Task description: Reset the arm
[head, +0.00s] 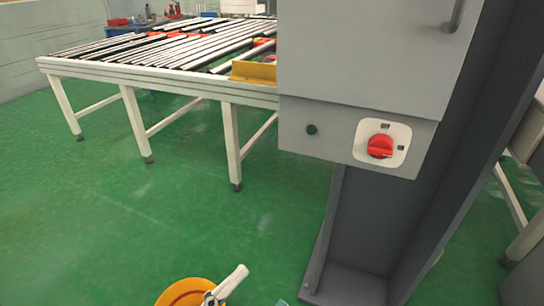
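Neither of my grippers can be made out in the head view, so I cannot see what they hold. At the bottom edge, a round orange-yellow part and a short white piece with a grey joint show, cut off by the frame. I cannot tell for sure what they belong to.
A grey cabinet (370,60) with a red rotary switch (380,147) stands close on the right, on a dark column (440,170). A white-framed roller table (150,79) stands behind at the upper left. The green floor (110,215) at left is clear.

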